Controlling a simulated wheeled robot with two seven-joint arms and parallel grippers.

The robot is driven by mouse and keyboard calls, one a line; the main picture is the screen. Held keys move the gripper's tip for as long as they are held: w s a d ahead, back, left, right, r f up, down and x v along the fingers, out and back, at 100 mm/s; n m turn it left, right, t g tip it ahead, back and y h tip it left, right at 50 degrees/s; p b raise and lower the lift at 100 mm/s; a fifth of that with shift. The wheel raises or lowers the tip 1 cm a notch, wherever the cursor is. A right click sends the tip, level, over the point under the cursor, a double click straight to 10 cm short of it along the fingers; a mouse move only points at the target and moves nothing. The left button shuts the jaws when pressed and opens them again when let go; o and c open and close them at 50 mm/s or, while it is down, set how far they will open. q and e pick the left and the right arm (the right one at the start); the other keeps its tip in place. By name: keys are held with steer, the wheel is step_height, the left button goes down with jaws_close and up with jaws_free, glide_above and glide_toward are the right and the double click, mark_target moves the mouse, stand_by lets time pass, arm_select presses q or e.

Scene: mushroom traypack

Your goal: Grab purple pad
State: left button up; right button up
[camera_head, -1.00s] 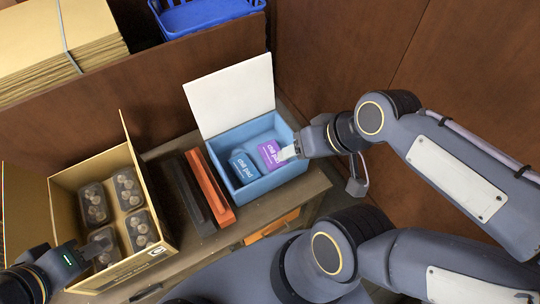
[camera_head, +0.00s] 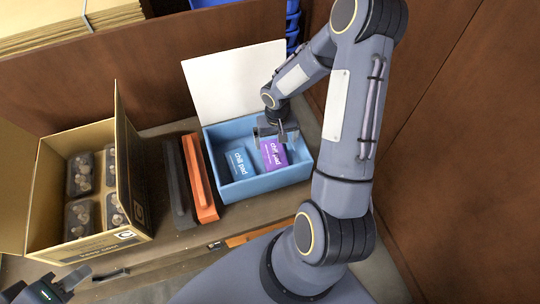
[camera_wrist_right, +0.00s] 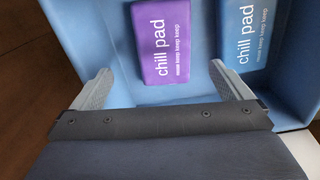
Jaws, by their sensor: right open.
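The purple pad (camera_head: 273,152), labelled "chill pad", lies in the right part of an open blue box (camera_head: 265,183). A blue pad (camera_head: 240,163) lies to its left in the same box. My right gripper (camera_head: 276,137) is above the box, at the far end of the purple pad. In the right wrist view, the purple pad (camera_wrist_right: 160,40) shows ahead between the two spread fingers of the right gripper (camera_wrist_right: 155,88); nothing is held. The blue pad (camera_wrist_right: 247,32) is beside it. My left gripper (camera_head: 68,280) shows at the lower left, fingers apart and empty, outside the cardboard box.
A cardboard box (camera_head: 128,243) with several mushroom packs (camera_head: 80,175) stands at left. A black bar (camera_head: 178,185) and an orange bar (camera_head: 200,180) lie between the boxes. The blue box's white lid (camera_head: 225,85) stands open behind it. A brown wall (camera_head: 450,130) is at right.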

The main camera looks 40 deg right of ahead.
mark_target(274, 154)
steer(key=f, duration=0.7)
steer(key=shift+w+a+f+p, duration=0.1)
steer(key=shift+a+f+p, duration=0.15)
steer(key=shift+f+p, duration=0.1)
steer(key=c, duration=1.2)
